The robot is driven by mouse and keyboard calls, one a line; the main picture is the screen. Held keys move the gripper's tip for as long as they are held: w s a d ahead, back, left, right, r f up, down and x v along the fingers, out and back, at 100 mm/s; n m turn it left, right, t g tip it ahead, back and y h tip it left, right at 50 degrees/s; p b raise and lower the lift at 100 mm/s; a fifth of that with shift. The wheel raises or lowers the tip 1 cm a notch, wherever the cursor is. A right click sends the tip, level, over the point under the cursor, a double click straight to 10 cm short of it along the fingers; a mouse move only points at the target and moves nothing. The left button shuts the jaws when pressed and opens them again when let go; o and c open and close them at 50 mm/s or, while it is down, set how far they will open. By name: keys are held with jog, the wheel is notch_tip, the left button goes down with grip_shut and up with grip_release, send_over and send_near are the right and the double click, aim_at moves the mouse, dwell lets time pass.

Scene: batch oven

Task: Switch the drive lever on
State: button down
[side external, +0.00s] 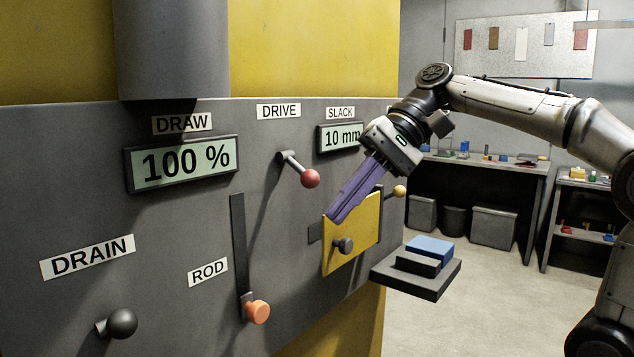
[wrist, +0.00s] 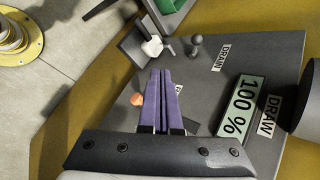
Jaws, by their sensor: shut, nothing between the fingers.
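The drive lever, a grey rod with a red ball knob (side external: 310,178), sits below the DRIVE label (side external: 278,111) on the grey panel. Its rod slants down to the right in the side view. My gripper (side external: 333,217) has purple fingers, shut and empty, pointing down and left. In the side view the fingertips appear below and right of the red knob, over the yellow plate's upper left; a gap shows between fingers and knob. The shut fingers also show in the wrist view (wrist: 164,73). I cannot make out the drive lever there.
An orange rod knob (side external: 257,311) sits low in a vertical slot. A black drain knob (side external: 122,323) is at lower left. The yellow plate (side external: 365,228) has a black knob. A small shelf (side external: 428,284) with a blue block juts out below. The draw display (side external: 184,162) reads 100 %.

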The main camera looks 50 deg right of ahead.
jog(key=w+d+r+m+y, duration=0.1)
jog(key=w+d+r, duration=0.2)
jog(key=w+d, duration=0.15)
jog(key=m+t+y, duration=0.2)
send_near(317, 181)
jog(key=w+a, duration=0.3)
jog(key=w+d+f+m+t, duration=0.1)
jog(key=d+f, duration=0.2)
jog(key=d, duration=0.4)
jog(key=shift+w+d+f+m, duration=0.25)
jog(key=shift+w+f+m, duration=0.05)
jog(key=shift+w+f, duration=0.1)
jog(key=x, duration=0.3)
jog(key=s+a+x, duration=0.1)
jog(key=x, duration=0.2)
jog(key=r+x, duration=0.1)
jog(key=x, duration=0.2)
jog(key=shift+s+a, duration=0.1)
jog(key=shift+a, duration=0.2)
jog(key=shift+s+a+r, duration=0.25)
jog(key=shift+s+r, duration=0.2)
jog(key=shift+s, duration=0.15)
